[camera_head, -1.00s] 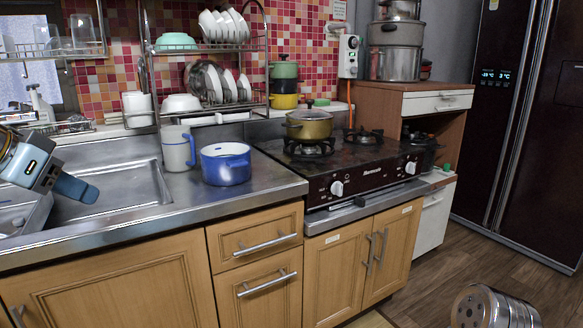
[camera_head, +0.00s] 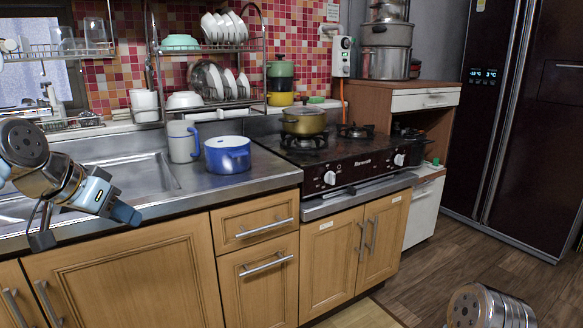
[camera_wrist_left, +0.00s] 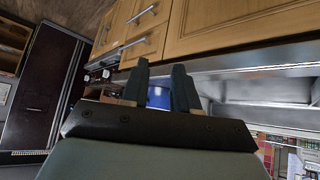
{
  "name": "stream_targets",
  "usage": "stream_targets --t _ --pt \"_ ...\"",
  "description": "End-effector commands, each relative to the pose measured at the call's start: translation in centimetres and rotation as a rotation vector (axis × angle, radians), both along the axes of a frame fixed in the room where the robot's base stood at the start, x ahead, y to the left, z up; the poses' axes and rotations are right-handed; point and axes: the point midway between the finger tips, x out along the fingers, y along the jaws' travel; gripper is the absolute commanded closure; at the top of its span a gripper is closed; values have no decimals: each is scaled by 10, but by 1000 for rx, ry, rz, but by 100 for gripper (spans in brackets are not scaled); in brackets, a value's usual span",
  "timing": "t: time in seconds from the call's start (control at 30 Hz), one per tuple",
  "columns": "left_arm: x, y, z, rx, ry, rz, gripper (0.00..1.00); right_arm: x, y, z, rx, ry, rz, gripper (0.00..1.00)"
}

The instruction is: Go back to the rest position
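My left gripper (camera_head: 122,211) is at the left of the head view, in front of the sink counter's edge. In the left wrist view my left gripper (camera_wrist_left: 160,75) has its two dark fingers apart, with nothing held between them. The blue pot (camera_wrist_left: 159,97) shows through the gap, farther back. My right gripper is not in view; only a metal part of my own arm shows at the bottom right of the head view.
The blue pot (camera_head: 227,155) and a grey mug (camera_head: 182,141) stand on the steel counter (camera_head: 255,180). A yellow-green pot (camera_head: 304,121) sits on the stove (camera_head: 335,160). Wooden cabinets with bar handles are below. The floor at right is clear.

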Motion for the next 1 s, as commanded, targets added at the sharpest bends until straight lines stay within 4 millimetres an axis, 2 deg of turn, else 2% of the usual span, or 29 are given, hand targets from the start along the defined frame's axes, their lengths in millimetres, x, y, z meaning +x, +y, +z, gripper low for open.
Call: stream_targets --t 0.17,0.27,0.37,0.4,0.47,0.5,0.57,0.6,0.67,0.7,0.8,0.9,1.0 --pt "35 -21 -65 -16 71 17 71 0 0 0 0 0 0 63" --pt "55 -37 -119 -29 124 34 71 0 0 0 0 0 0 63" --pt "69 -58 -191 -48 193 57 71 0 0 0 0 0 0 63" --pt "72 -67 -221 -58 222 68 71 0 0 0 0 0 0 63" --pt "71 -79 -266 -71 264 85 71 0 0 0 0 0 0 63" --pt "68 -88 -295 -80 292 95 71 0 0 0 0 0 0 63" --pt "58 -101 -339 -94 337 113 71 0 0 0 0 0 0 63" --pt "49 -109 -367 -104 366 126 71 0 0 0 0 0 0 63" --pt "32 -122 -408 -119 411 146 71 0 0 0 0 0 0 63" --pt "18 -130 -435 -128 442 159 71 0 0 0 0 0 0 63" --pt "-25 -151 -494 -156 519 196 71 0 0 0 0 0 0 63" --pt "-76 -169 -540 -182 595 234 71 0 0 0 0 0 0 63" --pt "-123 -184 -569 -205 659 269 71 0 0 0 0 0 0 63"
